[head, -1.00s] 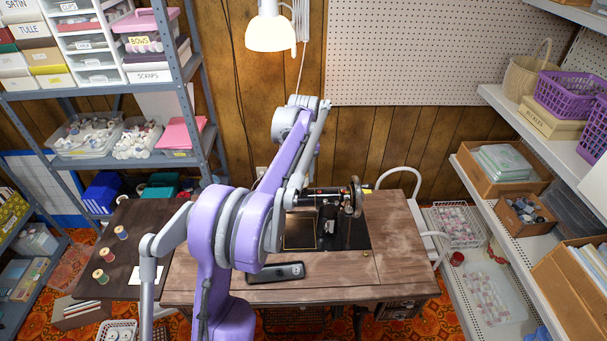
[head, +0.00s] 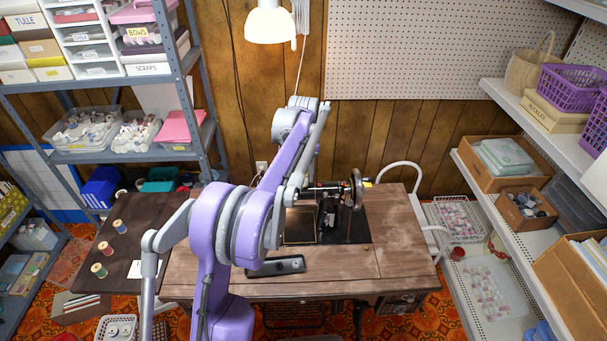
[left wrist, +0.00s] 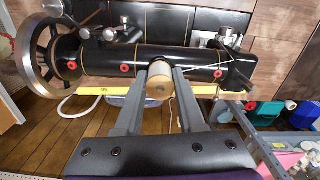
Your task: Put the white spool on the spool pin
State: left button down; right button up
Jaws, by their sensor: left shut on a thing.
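In the left wrist view my left gripper (left wrist: 158,82) is shut on the white spool (left wrist: 159,80), whose tan round end faces the camera. The spool is in front of the black sewing machine arm (left wrist: 185,60), between two red discs. One red disc (left wrist: 125,68) is left of it and the other (left wrist: 217,73) is right of it. I cannot make out the spool pin clearly, nor whether the spool touches the machine. In the head view the sewing machine (head: 345,212) stands on the table, and my purple left arm hides the fingertips and spool. My right gripper is not in view.
The machine's handwheel (head: 357,190) is at its right end in the head view. A dark tray (head: 275,266) lies on the wooden table (head: 400,235). Coloured spools, one green (head: 99,270), stand on the dark left tabletop (head: 150,215). A lamp (head: 269,22) hangs above.

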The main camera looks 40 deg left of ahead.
pick_arm(q)
jog(key=shift+c, duration=2.2)
grip_release()
notch_tip(320, 180, up, 11)
jog(key=shift+p, duration=0.4)
